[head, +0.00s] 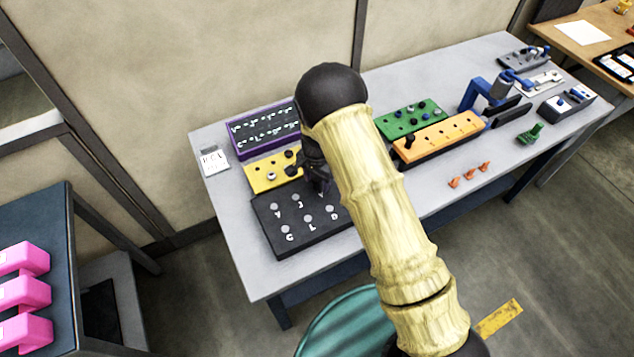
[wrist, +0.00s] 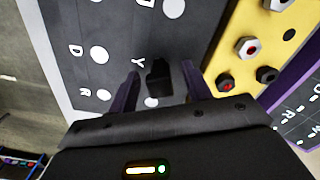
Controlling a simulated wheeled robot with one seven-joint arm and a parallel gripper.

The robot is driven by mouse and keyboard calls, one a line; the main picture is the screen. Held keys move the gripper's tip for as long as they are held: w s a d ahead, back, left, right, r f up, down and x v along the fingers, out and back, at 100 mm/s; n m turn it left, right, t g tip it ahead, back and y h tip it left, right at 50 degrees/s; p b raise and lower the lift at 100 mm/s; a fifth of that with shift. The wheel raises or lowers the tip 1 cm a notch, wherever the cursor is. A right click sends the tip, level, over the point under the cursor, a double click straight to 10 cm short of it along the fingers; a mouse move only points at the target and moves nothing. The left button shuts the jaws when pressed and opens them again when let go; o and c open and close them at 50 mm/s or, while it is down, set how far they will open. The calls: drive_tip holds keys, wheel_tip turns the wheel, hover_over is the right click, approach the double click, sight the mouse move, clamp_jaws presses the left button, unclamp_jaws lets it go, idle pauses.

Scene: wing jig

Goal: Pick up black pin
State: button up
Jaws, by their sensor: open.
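A black pin (wrist: 158,78) stands on the dark lettered board (wrist: 80,25), beside the letter Y in the wrist view. My gripper (wrist: 162,88) is open, with one finger on each side of the pin and visible gaps to it. I cannot tell how far above the board the fingertips are. In the head view, my gripper (head: 318,186) is over the back right part of the dark board (head: 268,228), and the pin there is hidden or too dark to make out. Another black pin (head: 408,141) stands on the orange block.
A yellow block (head: 262,181) with nuts lies just behind the board, and a purple-framed panel (head: 236,141) behind that. To the right are a green block (head: 425,108), the orange block (head: 450,132) and small orange pieces (head: 469,175). The table front beside these pieces is clear.

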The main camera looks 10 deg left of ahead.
drive_tip(key=shift+c, duration=0.4)
clamp_jaws()
wheel_tip(320, 180, up, 10)
drive_tip(key=b, duration=0.3)
idle(0.4)
